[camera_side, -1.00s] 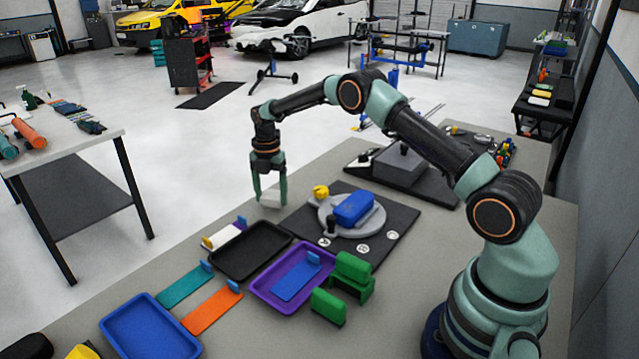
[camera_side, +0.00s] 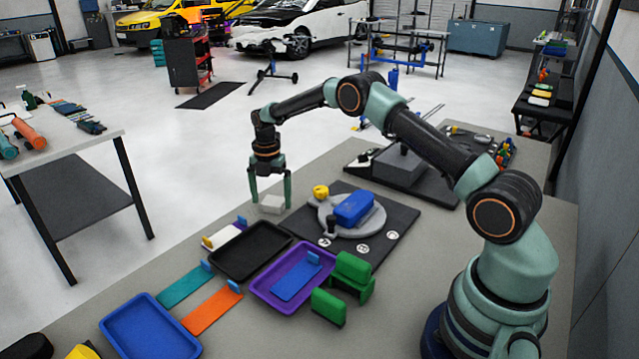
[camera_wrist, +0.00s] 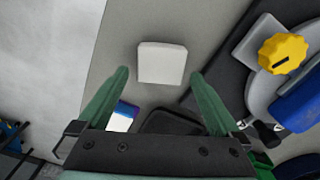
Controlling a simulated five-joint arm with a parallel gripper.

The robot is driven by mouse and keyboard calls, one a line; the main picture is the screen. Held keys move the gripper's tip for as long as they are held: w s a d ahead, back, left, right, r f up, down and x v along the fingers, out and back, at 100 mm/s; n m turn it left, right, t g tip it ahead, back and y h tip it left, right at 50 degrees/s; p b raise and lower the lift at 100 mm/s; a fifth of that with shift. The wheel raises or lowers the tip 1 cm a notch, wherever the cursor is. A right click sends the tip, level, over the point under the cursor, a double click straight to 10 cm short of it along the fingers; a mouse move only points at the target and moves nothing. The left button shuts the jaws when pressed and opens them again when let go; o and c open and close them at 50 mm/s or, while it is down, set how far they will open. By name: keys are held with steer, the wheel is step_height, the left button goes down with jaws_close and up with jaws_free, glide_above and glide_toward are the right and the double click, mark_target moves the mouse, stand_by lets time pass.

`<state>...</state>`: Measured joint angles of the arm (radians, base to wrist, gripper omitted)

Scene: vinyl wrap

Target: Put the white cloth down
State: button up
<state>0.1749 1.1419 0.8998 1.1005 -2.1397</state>
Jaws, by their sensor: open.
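The white cloth (camera_side: 272,204) is a small folded block lying on the grey table near its far left edge. It also shows in the wrist view (camera_wrist: 162,63), flat on the table surface. My gripper (camera_side: 270,203) is open above and around it, with one finger on each side. In the wrist view my gripper's fingertips (camera_wrist: 160,72) stand apart from the cloth, with a gap on both sides. Nothing is held.
A dark mat (camera_side: 400,225) carries a grey round fixture with a blue block (camera_side: 353,207) and a yellow knob (camera_side: 321,191), right of the cloth. A black tray (camera_side: 226,272), purple tray (camera_side: 262,286) and blue tray (camera_side: 150,325) lie nearer. Green blocks (camera_side: 328,307) stand beside them.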

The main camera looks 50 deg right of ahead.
step_height(320, 180, up, 11)
step_height(320, 180, up, 7)
steer(key=m+t, duration=0.1)
steer(key=m, duration=0.3)
glide_above(272, 203)
steer(key=s+a, duration=0.2)
steer(key=s, duration=0.1)
steer(key=s+a+r+m+t, duration=0.2)
steer(key=s+a+r+m, duration=0.2)
steer(key=s+r+m, duration=0.25)
steer(key=s+a+m+t, duration=0.1)
steer(key=s+a+m, duration=0.1)
steer(key=s+m, duration=0.4)
steer(key=s+a+f+m+t, duration=0.1)
steer(key=s+a+m, duration=0.1)
steer(key=s+m, duration=0.4)
steer(key=s, duration=0.5)
steer(key=shift+s+f+t, duration=0.25)
steer(key=shift+s+t, duration=0.05)
